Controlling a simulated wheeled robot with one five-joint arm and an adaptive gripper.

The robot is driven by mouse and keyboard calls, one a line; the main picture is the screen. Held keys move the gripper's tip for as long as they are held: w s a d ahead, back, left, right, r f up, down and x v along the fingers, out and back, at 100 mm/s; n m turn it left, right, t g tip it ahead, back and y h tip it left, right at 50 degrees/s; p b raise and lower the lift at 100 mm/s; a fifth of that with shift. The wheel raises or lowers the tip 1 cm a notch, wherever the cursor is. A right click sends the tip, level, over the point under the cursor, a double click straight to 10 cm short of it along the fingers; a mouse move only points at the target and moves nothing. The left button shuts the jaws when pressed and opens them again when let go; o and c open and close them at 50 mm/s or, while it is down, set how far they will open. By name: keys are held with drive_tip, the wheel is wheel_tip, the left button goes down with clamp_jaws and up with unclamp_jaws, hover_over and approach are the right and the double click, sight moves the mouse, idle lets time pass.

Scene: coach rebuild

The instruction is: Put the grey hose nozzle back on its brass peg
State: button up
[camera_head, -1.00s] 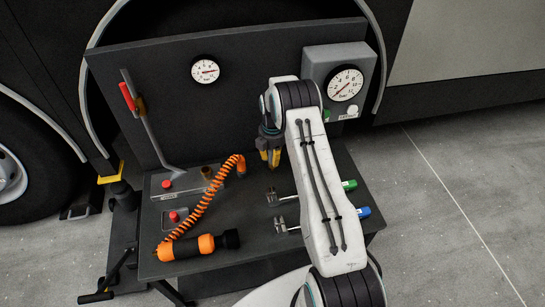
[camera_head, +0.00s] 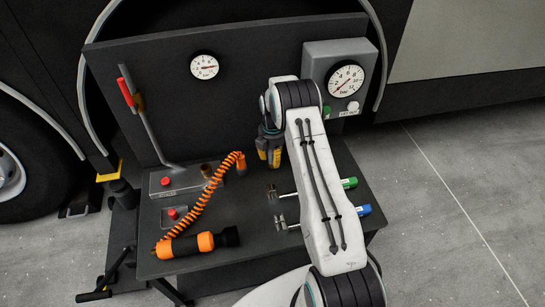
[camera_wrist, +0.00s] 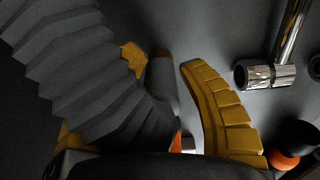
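The grey hose nozzle (camera_wrist: 162,88) shows in the wrist view as a dark grey cylinder between my finger pads, with orange at its lower end. In the head view the orange coiled hose (camera_head: 208,194) ends just left of my gripper (camera_head: 269,155), and the nozzle there is small and dark. My gripper points down over the bench, its yellow-padded fingers apart. In the wrist view the right finger pad (camera_wrist: 222,112) stands close beside the nozzle; contact cannot be told. A brownish brass peg (camera_head: 206,170) stands left of the hose end, apparently bare.
An orange and black torch (camera_head: 188,244) lies at the bench's front left. A red-handled lever (camera_head: 127,92) and red buttons (camera_head: 166,181) are on the left. A backboard with gauges (camera_head: 346,80) rises behind.

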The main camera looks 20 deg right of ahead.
drive_tip(key=shift+o, duration=0.9)
drive_tip(key=shift+r, duration=0.1)
wheel_tip(320, 180, up, 12)
drive_tip(key=shift+f, duration=0.1)
